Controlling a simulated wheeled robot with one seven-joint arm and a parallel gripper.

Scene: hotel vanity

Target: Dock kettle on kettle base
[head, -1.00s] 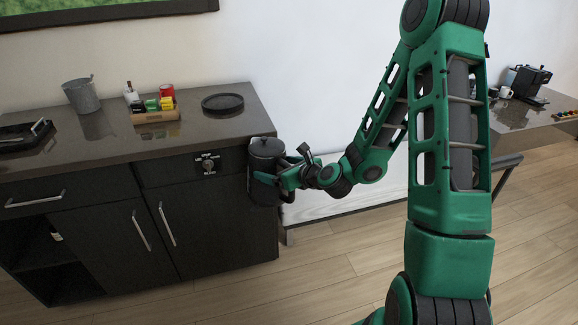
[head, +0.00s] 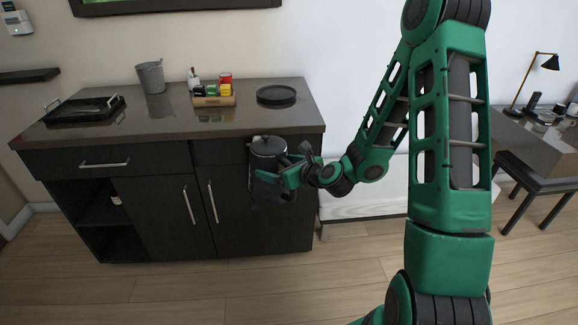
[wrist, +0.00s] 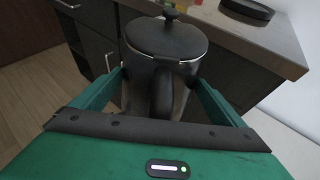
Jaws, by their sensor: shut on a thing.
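The dark kettle (head: 264,168) is upright in front of the cabinet, with its lid a little below the counter top in the head view. My gripper (head: 270,180) is shut on it from the right. In the wrist view the kettle (wrist: 165,50) stands between the two green fingers (wrist: 160,95), its handle toward my palm. The round black kettle base (head: 277,96) lies on the right part of the counter, beyond and above the kettle. Its edge also shows at the top right of the wrist view (wrist: 248,10).
The dark counter (head: 180,122) has bare room in front of the base. Left of the base are a wooden caddy (head: 213,101) with colored packets, a grey bucket (head: 151,77) and a black tray (head: 85,110). A desk (head: 545,140) and chair stand far right.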

